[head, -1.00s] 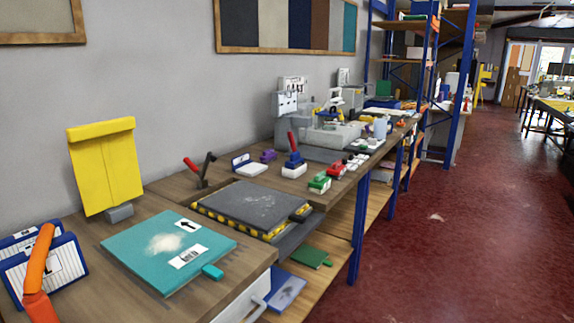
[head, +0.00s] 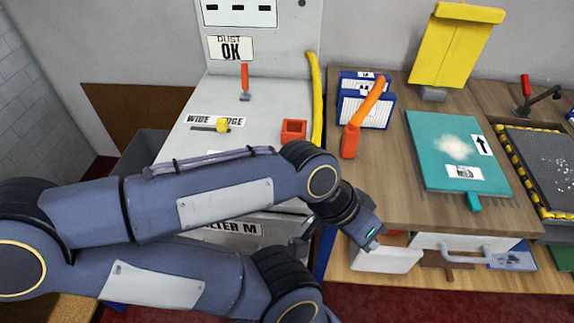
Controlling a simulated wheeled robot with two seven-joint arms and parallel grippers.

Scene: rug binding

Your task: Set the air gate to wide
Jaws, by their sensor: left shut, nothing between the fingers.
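The air gate shows in the head view as a yellow knob (head: 222,125) on a short dark slot in the sloping top of a grey cabinet (head: 190,145). It sits at the right part of the slot, under the EDGE end of a label (head: 216,120) that reads WIDE on the left and EDGE on the right. My left gripper (head: 370,238) is shut and empty, to the right of and well below the knob, in front of the workbench. My left arm crosses the lower cabinet and hides much of its front. My right gripper is not seen.
A red lever (head: 244,82) stands behind the knob, and a red square socket (head: 293,131) and yellow hose (head: 317,105) lie to its right. An orange-handled tool (head: 364,115) and a teal board (head: 445,150) are on the bench. The cabinet top around the knob is clear.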

